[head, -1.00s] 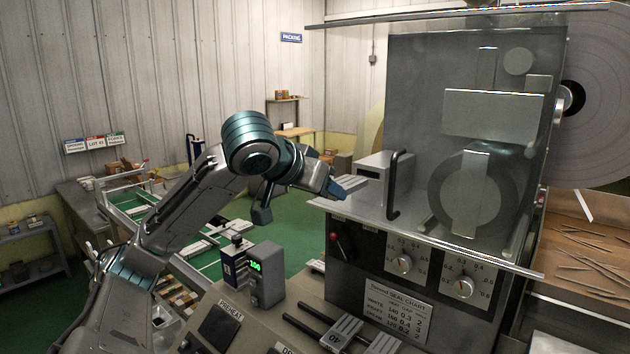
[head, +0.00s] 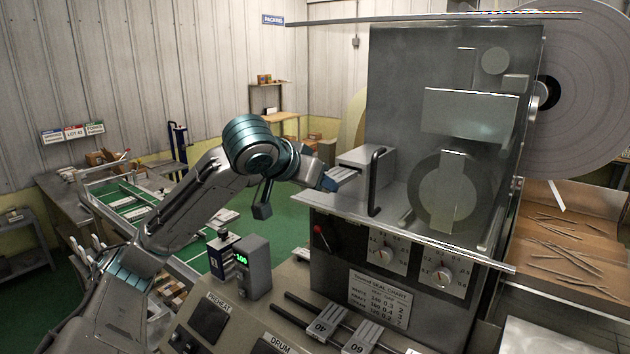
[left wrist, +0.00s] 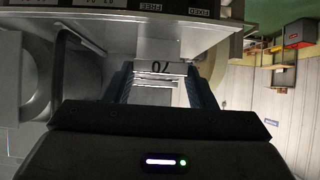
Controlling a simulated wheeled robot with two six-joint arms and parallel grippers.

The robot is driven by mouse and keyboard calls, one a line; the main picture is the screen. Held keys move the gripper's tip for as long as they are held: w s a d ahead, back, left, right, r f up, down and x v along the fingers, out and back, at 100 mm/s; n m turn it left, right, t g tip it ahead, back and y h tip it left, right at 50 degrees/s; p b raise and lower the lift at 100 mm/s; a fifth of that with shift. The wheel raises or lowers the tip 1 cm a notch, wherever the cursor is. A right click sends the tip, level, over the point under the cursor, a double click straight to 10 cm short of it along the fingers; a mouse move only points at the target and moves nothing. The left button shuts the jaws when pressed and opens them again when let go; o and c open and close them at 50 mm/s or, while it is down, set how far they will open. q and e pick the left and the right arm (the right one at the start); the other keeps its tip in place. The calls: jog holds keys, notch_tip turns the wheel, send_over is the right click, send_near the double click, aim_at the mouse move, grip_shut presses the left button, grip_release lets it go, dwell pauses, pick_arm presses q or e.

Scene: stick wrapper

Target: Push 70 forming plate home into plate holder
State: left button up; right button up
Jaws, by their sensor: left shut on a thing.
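My left gripper (head: 336,180) is beside the small grey box on the machine's shelf, which looks like the plate holder (head: 362,160). It is shut on the 70 forming plate (left wrist: 160,69), a light metal plate whose number reads upside down in the left wrist view. The plate sits between both dark fingers. In the head view only a pale strip of the plate (head: 345,173) shows at the fingertips, at the box's left side. How deep it sits in the holder is hidden. My right gripper is not in view.
A black bar handle (head: 376,182) stands just right of the box, before the clear machine cover. Other numbered plates, 40 (head: 326,325) and 60 (head: 358,342), lie on rails in front. A small display unit (head: 252,266) stands below my arm.

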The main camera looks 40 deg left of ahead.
aim_at(338, 173)
pick_arm(q)
jog(key=shift+r, duration=0.1)
jog(key=shift+p, duration=0.3)
dwell(0.5)
jog(key=shift+w, duration=0.35)
dwell(0.6)
jog(key=shift+w+a, duration=0.1)
jog(key=shift+w, duration=0.3)
jog(key=shift+w, duration=0.3)
jog(key=shift+w, duration=0.35)
jog(key=shift+w+a, duration=0.1)
jog(key=shift+w, duration=0.7)
jog(key=shift+w+a, duration=0.15)
jog(key=shift+w, duration=0.9)
